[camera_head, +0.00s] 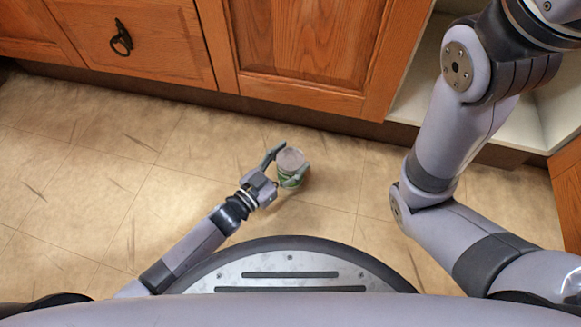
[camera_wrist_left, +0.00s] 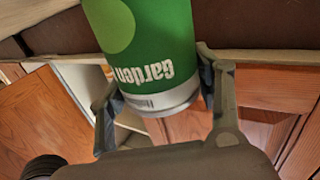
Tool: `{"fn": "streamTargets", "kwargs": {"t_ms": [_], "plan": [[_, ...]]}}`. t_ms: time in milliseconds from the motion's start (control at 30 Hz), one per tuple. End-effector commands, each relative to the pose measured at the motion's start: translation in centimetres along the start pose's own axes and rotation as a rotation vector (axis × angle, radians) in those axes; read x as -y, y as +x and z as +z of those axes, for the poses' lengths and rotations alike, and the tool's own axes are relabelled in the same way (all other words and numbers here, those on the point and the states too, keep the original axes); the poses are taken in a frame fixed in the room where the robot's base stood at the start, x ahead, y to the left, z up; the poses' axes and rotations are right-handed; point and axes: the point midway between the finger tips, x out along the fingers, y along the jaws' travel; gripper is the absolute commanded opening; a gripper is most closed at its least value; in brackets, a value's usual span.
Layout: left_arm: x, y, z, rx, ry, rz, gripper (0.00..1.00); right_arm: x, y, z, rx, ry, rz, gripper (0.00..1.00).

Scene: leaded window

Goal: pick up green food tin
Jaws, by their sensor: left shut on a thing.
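The green food tin (camera_head: 291,163) is in my left gripper (camera_head: 285,164), low over the tiled floor in front of my base in the head view. Its grey top faces the camera. In the left wrist view the tin (camera_wrist_left: 150,45) shows a green side with "Garden" printed upside down and a silver rim. The fingers of my left gripper (camera_wrist_left: 160,92) are on both sides of it, shut on it. I cannot tell whether the tin touches the floor. My right arm shows at the right of the head view, but its gripper is out of view.
Wooden cabinets (camera_head: 305,40) with a drawer (camera_head: 130,38) run along the back. An open white cabinet space (camera_head: 520,125) is at the right behind my right arm. The tiled floor (camera_head: 90,180) to the left is clear.

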Motion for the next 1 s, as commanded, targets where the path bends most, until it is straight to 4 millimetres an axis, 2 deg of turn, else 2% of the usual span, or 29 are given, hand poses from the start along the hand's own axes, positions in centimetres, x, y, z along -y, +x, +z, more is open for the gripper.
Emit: {"fn": "streamTargets", "kwargs": {"t_ms": [67,433,767,1000], "plan": [[0.0,0.0,0.0,0.0,0.0,0.0,0.37,0.0,0.0,0.0,0.0,0.0,0.0,0.79],[0.0,0.0,0.0,0.0,0.0,0.0,0.12,0.0,0.0,0.0,-0.001,0.0,0.001,0.79],[0.0,0.1,-0.5,-0.004,0.0,0.001,0.12,-0.1,0.3,0.1,-0.001,0.0,0.001,0.79],[0.0,0.1,-3.0,-0.006,0.0,0.002,0.12,-0.5,2.1,0.7,0.0,0.0,0.002,0.79]]}}
